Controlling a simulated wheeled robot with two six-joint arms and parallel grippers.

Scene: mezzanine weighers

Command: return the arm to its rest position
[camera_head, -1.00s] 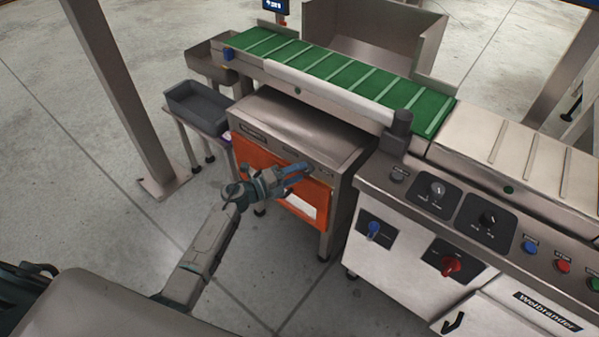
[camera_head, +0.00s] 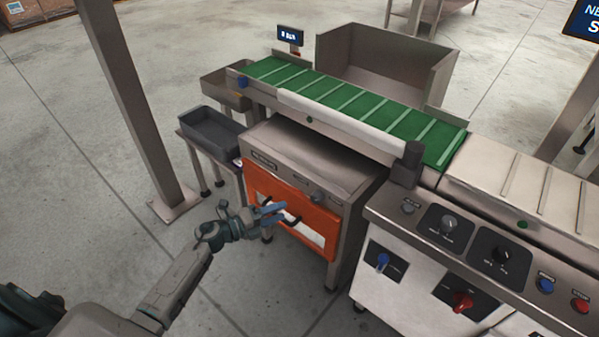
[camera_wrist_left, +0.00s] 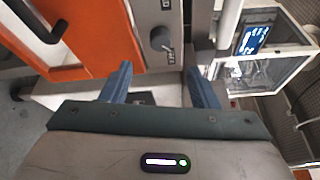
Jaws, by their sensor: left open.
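My left arm comes in from the lower left in the head view. Its gripper (camera_head: 274,214) is in front of the orange door (camera_head: 312,217) of the steel cabinet under the conveyor. In the left wrist view the two blue-grey fingers (camera_wrist_left: 157,88) stand wide apart with nothing between them. The orange door also shows there (camera_wrist_left: 95,40), with a dark handle at the upper left and a grey knob (camera_wrist_left: 161,39) beyond the fingers. Whether the fingers touch the door cannot be told. My right gripper is not in view.
A green conveyor (camera_head: 345,100) runs above the cabinet. A dark grey tray (camera_head: 210,130) sits on a small stand to the left, near a steel post (camera_head: 135,110). A control panel (camera_head: 470,235) with knobs and buttons is at the right.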

